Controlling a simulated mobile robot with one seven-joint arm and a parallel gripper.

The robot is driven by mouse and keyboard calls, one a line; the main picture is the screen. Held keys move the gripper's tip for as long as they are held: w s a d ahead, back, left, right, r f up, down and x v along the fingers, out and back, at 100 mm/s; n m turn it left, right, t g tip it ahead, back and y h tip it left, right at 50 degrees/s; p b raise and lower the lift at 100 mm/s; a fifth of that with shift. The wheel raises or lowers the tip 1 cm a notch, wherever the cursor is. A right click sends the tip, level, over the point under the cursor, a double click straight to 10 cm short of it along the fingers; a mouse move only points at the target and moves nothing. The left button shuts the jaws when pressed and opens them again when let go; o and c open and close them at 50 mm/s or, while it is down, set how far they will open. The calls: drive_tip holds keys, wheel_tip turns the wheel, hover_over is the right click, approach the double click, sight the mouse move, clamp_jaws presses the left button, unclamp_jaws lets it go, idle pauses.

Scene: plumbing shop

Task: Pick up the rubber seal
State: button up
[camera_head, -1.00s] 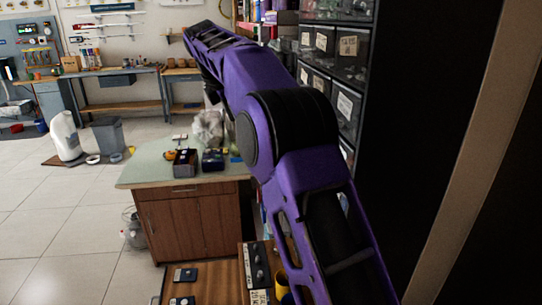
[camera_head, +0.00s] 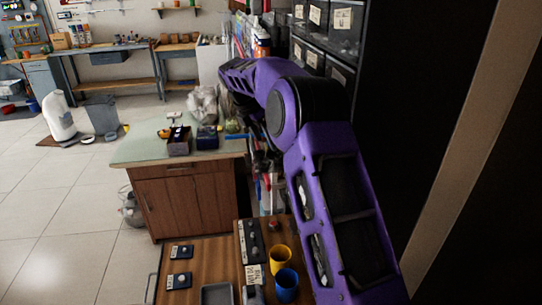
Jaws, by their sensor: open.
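I cannot make out the rubber seal for certain. On the near wooden surface (camera_head: 210,262), two small dark cards each bear a small pale item, an upper card (camera_head: 174,252) and a lower card (camera_head: 171,283). A longer dark strip (camera_head: 244,243) with small round items lies to their right. All these items are too small to name. My purple arm reaches from the lower right up to a bent joint, then left over the green-topped cabinet's right side. My gripper cannot be made out beyond the wrist.
A yellow cup (camera_head: 280,259), a blue cup (camera_head: 287,284) and a grey tray (camera_head: 217,294) stand on the near surface. Behind is a green-topped wooden cabinet (camera_head: 135,150) with dark boxes and a clear bag. Black drawers (camera_head: 343,28) rise at right. Floor at left is open.

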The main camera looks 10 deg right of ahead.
sight(271, 155)
drive_tip(key=x, duration=0.5)
drive_tip(key=shift+w+f, duration=0.15)
drive_tip(key=shift+w, duration=0.05)
clamp_jaws()
